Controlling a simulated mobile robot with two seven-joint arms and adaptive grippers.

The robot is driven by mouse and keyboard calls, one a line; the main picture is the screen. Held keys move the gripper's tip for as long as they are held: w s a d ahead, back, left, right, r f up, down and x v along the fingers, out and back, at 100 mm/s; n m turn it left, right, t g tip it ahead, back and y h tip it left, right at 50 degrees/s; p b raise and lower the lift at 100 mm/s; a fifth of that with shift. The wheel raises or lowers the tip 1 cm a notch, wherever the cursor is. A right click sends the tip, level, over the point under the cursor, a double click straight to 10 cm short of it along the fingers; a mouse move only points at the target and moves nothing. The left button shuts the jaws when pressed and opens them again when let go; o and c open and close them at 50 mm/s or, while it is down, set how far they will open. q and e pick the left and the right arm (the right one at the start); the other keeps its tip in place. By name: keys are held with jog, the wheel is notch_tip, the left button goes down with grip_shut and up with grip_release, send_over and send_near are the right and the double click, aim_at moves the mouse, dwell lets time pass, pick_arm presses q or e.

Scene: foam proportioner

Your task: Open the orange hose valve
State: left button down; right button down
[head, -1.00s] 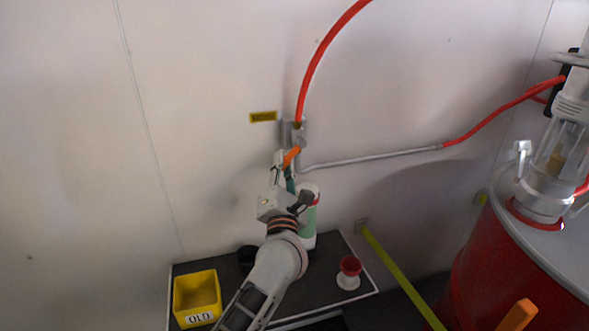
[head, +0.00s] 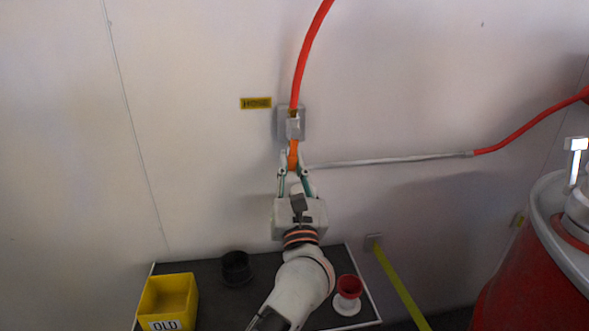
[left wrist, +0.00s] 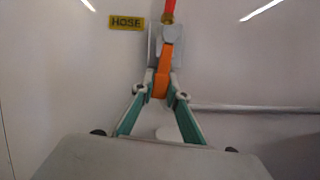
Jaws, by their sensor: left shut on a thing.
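The orange valve handle (head: 293,152) hangs straight down from the hose valve (head: 293,124) on the wall, in line with the red hose above. In the left wrist view the orange handle (left wrist: 162,76) stands upright between the fingertips. My left gripper (head: 293,166) is shut on the handle's lower part, with one finger on each side; the fingers also show in the left wrist view (left wrist: 162,92). The handle's lower end is partly hidden by the fingertips. My right gripper is not in view.
A yellow HOSE label (head: 256,103) is left of the valve. A grey pipe (head: 390,160) runs right along the wall. Below are a yellow bin (head: 150,300) marked OLD, a black cup (head: 236,269) and a red-and-white part (head: 348,294). A red drum (head: 520,285) stands at right.

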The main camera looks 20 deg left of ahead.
pick_arm(q)
jog(key=shift+w+d+f+n+y+b, duration=0.2)
jog(key=shift+d+n+y+b, duration=0.15)
jog(key=shift+n, duration=0.35)
jog(key=shift+r, duration=0.1)
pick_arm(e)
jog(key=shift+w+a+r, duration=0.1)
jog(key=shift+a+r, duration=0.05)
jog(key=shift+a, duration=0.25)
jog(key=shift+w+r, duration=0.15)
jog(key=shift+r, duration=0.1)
pick_arm(q)
jog(key=c, duration=2)
grip_release()
jog(key=shift+r, duration=0.1)
jog(key=shift+o, duration=0.2)
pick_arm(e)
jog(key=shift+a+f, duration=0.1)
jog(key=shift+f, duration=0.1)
pick_arm(q)
jog(key=v, duration=0.7)
jog(key=shift+s, duration=0.25)
jog(key=shift+d, duration=0.15)
